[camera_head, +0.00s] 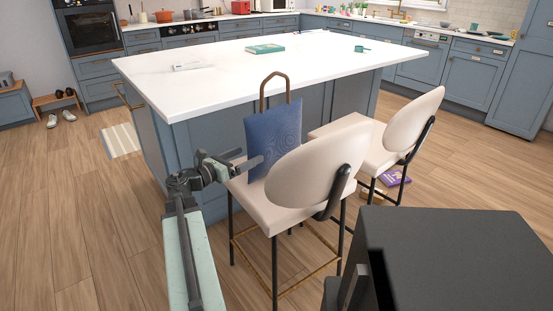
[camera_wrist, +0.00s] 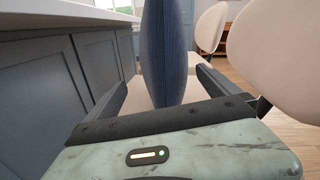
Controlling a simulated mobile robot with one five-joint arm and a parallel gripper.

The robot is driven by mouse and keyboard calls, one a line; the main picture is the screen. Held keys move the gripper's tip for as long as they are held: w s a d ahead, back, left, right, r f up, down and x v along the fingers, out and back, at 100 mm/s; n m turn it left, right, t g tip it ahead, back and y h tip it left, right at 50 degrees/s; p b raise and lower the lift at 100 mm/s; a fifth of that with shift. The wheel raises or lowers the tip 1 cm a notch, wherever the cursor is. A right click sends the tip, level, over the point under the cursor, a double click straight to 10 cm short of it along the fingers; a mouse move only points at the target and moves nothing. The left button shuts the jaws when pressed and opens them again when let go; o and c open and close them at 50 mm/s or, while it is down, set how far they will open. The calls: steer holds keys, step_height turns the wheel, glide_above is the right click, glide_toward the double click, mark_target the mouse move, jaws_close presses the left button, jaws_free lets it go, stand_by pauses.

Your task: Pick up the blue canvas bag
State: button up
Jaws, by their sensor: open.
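The blue canvas bag (camera_head: 271,138) stands upright on the seat of the nearer cream chair (camera_head: 256,205), with its brown handle loop rising above the counter edge. In the wrist view the bag (camera_wrist: 164,50) stands edge-on straight ahead, between the two fingers. My gripper (camera_head: 243,158) is open at the bag's left side in the head view, its fingers pointing at it. In the wrist view my gripper (camera_wrist: 160,88) has one finger on each side of the bag, with gaps visible. The chair's backrest hides the bag's lower right part.
The white-topped island (camera_head: 220,85) stands close behind the bag; a teal book (camera_head: 264,49) lies on it. The nearer chair's round backrest (camera_head: 308,165) rises close on the right. A second cream chair (camera_head: 405,120) stands beyond. Wooden floor (camera_head: 60,210) is clear at left.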

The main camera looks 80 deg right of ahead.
mark_target(262, 149)
steer(key=x, duration=0.7)
steer(key=shift+s, duration=0.25)
steer(key=shift+a, duration=0.1)
steer(key=c, duration=2)
steer(key=shift+r, duration=0.1)
